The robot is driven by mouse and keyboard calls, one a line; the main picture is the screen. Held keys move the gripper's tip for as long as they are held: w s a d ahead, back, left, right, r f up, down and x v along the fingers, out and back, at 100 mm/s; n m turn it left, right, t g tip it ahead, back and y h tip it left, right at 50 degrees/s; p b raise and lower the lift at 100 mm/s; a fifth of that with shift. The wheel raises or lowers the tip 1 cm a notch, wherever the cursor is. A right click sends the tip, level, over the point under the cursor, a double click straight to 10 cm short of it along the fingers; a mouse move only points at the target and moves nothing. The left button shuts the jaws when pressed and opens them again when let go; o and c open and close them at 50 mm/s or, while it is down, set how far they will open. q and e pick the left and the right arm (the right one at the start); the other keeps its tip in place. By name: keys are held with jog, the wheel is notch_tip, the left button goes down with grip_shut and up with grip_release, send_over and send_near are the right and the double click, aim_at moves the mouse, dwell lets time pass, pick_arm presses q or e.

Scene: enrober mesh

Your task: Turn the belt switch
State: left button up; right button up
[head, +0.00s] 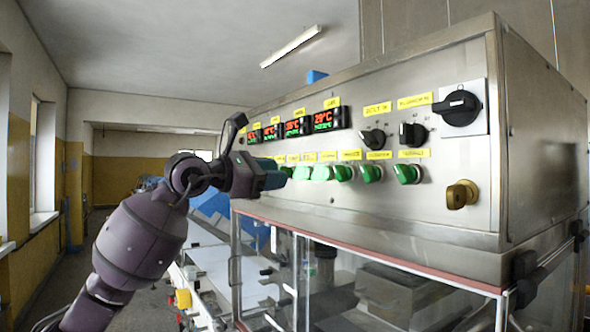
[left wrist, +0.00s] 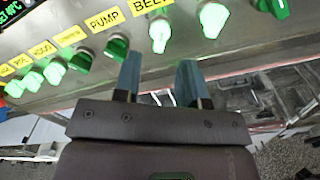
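The belt switch (left wrist: 159,33) is a pale green knob under the yellow BELT label (left wrist: 150,5) in the left wrist view. My left gripper (left wrist: 158,74) has its two blue fingers apart with nothing between them. The fingertips point at the panel just below the belt switch, and I see no contact. In the head view my left gripper (head: 284,172) is at the left part of the row of green knobs and hides some of them. I cannot read there which knob is the belt switch. My right gripper is not in view.
The pump knob (left wrist: 117,45) sits just left of the belt switch, and another green knob (left wrist: 213,18) just right. The steel cabinet (head: 350,215) also carries black rotary switches (head: 412,134), a brass key switch (head: 461,194) and red displays (head: 327,119). Below is a glazed enclosure (head: 390,295).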

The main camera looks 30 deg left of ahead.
aim_at(296, 173)
pick_arm(q)
jog(key=shift+p+x, duration=0.6)
jog(key=shift+x, duration=2.2)
jog(key=c, duration=0.7)
